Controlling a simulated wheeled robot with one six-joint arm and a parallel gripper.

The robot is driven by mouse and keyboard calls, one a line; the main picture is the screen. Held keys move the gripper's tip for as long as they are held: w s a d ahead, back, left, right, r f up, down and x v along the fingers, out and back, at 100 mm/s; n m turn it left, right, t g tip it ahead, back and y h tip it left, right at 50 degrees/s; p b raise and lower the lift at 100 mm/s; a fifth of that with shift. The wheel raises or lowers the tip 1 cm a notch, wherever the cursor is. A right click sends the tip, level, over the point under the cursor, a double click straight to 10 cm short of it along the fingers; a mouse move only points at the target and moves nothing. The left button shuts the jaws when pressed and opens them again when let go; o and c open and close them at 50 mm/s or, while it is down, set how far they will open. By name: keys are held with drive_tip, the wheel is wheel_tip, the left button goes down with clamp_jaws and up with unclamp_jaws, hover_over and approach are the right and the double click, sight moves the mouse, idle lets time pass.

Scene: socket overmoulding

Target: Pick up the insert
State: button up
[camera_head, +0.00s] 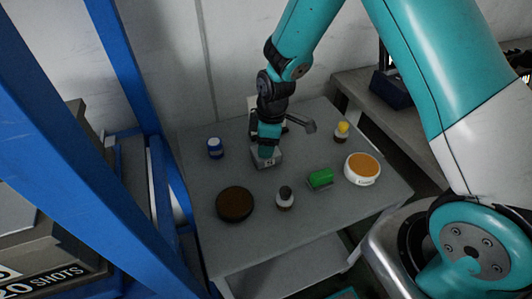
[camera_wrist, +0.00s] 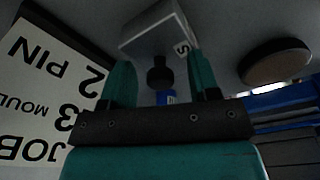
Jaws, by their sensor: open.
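A light grey block (camera_head: 268,160) with a small dark mark on its front sits on the grey table, and I take it to be the insert or its holder. In the wrist view the block (camera_wrist: 152,36) carries an "S" label and shows a round black knob (camera_wrist: 160,74). My gripper (camera_head: 268,148) is straight above the block, pointing down. In the wrist view its two teal fingers (camera_wrist: 158,72) are apart, with the knob seen between them. I cannot tell whether they touch it. The gripper hides part of the block in the head view.
On the table (camera_head: 235,245) stand a blue jar (camera_head: 215,148), a brown disc (camera_head: 235,204), a dark-capped bottle (camera_head: 285,198), a green block (camera_head: 320,178), an orange-topped tub (camera_head: 362,168) and a yellow-capped bottle (camera_head: 342,131). A printed sign (camera_wrist: 45,90) stands close to the gripper.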

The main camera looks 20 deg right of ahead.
clamp_jaws()
drive_tip(key=shift+r, duration=0.1)
